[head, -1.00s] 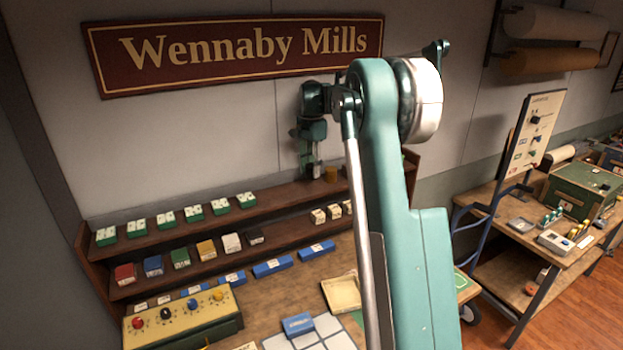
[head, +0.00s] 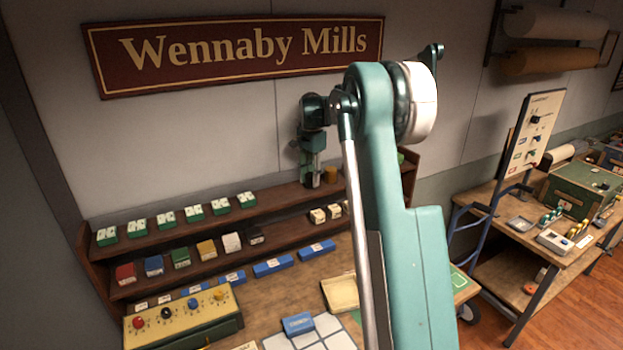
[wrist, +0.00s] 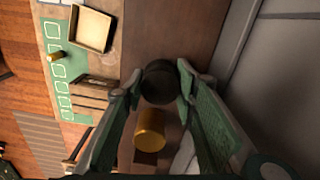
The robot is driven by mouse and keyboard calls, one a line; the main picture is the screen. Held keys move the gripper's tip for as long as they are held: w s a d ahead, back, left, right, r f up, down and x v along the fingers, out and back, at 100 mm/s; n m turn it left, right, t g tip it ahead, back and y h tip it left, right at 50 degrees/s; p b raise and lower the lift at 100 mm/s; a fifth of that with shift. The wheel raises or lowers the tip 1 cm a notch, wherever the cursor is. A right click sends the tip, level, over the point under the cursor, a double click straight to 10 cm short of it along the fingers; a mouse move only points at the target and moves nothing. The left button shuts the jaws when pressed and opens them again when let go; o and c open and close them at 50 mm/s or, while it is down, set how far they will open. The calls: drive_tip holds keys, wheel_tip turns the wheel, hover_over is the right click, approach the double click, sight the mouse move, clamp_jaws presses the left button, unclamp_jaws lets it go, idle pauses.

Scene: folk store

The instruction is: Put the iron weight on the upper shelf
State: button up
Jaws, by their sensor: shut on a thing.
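The iron weight (wrist: 160,82) is a dark round block between the fingertips of my gripper (wrist: 160,76) in the wrist view. My gripper is shut on it. In the head view my gripper (head: 312,183) points down at the upper shelf (head: 280,197), just left of a brass cylinder. The weight is at or very near the shelf board; I cannot tell whether it touches. In the head view I cannot make out the weight clearly.
The brass cylinder (head: 330,174) stands close beside the weight; it also shows in the wrist view (wrist: 150,130). Several green-and-white boxes (head: 194,213) line the upper shelf to the left, with bare board between. The lower shelf (head: 275,236) holds coloured boxes. The wall is close behind.

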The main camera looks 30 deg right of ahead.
sight(311, 175)
drive_tip(key=shift+f, duration=0.15)
drive_tip(key=o, duration=1.3)
wheel_tip(311, 175, up, 12)
drive_tip(key=shift+r+b, duration=0.2)
drive_tip(key=shift+b, duration=0.35)
drive_tip(key=shift+s+a, duration=0.1)
